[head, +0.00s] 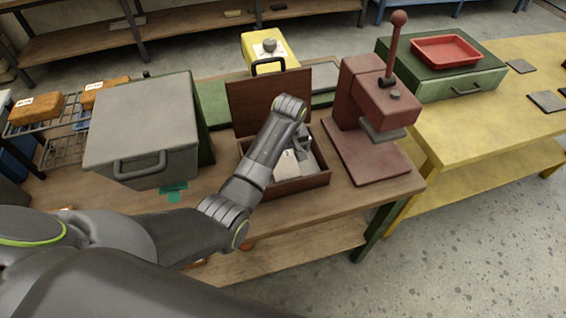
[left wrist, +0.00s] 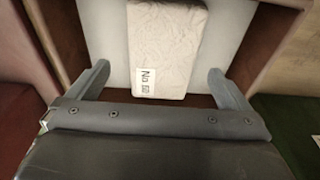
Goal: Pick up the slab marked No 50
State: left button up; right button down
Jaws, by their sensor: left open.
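A pale, crinkled slab (left wrist: 165,42) with a white label lies in an open brown wooden box (head: 302,184). Its label reads "No" and a number too small to read surely. The slab also shows in the head view (head: 287,164), partly behind my arm. My left gripper (left wrist: 158,72) is open and empty over the box, its fingers apart on either side of the slab's near end. In the head view the left gripper (head: 301,151) is partly hidden by its own wrist. My right gripper is not in view.
The box's raised lid (head: 254,97) stands behind. A red press (head: 375,110) stands close on the right, a grey metal box (head: 145,120) on the left. Orange blocks (head: 38,108) lie on a rack at far left. A yellow table (head: 480,100) is at right.

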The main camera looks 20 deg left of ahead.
aim_at(283, 161)
pick_arm(q)
jog(key=shift+w+a+f, duration=0.15)
jog(key=shift+a+f, duration=0.05)
jog(key=shift+f, duration=0.8)
jog(key=shift+w+a+f, duration=0.15)
jog(key=shift+f, duration=0.8)
jog(key=c, duration=1.1)
jog(key=shift+r, duration=0.2)
jog(key=c, duration=0.3)
